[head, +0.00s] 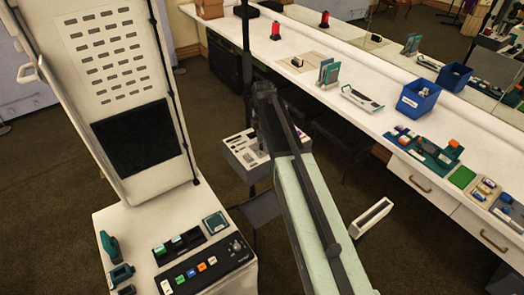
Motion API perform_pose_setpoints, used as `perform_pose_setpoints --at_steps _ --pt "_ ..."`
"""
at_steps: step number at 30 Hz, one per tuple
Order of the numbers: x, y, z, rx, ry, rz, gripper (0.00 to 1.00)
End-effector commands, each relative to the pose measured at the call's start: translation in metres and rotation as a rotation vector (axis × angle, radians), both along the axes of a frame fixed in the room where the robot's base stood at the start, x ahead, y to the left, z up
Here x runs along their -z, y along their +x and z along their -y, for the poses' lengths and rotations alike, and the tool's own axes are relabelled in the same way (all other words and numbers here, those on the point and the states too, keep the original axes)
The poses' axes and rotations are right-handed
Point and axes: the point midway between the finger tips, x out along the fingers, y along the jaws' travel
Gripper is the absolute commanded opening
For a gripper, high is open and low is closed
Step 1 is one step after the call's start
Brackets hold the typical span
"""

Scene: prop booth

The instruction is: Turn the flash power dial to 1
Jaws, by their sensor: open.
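A black control panel (203,268) lies on the white cabinet top at the lower left. It has a row of coloured buttons and a small round knob (236,246) at its right end, which may be the flash power dial. The knob's markings and pointer are too small to read. My arm reaches from the bottom middle up and away. My gripper (265,91) is the dark end of it, open, right of and well beyond the panel, apart from the knob. Its fingers are hard to make out, and I see nothing held.
The cabinet's tall back (112,85) rises at left. A grey box with slots (243,155) stands beside my arm. A long white counter (345,62) at right holds a blue bin (417,98), a teal rack and small items. Brown floor is clear at left.

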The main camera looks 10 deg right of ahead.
Motion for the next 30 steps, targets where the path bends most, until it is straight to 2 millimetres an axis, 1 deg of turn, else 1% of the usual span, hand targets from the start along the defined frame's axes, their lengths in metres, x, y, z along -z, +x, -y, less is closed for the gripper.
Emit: perform_pose_setpoints --at_steps 1,9,11,12,14,15,17,18,25,30 --pt "0.0094 -0.0001 0.0002 0.000 0.000 0.000 0.49" --pt "0.0071 0.0000 0.0005 0.001 0.000 0.000 0.49" --pt "0.0071 -0.0001 0.0006 0.001 0.000 0.000 0.32" --pt "0.0071 -0.0001 0.0006 0.001 0.000 0.000 0.21" --pt "0.0071 -0.0002 0.0007 0.001 0.000 0.000 0.04" --pt "0.0071 -0.0003 0.0009 0.002 0.000 -0.001 0.00" --pt "0.0071 -0.0005 0.0009 0.002 0.000 -0.001 0.00" --pt "0.0072 -0.0007 -0.0045 0.002 0.001 -0.002 0.00" --pt "0.0073 -0.0013 0.0031 0.036 0.000 -0.003 0.00" --pt "0.0073 -0.0019 0.0050 0.117 -0.001 -0.004 0.00"
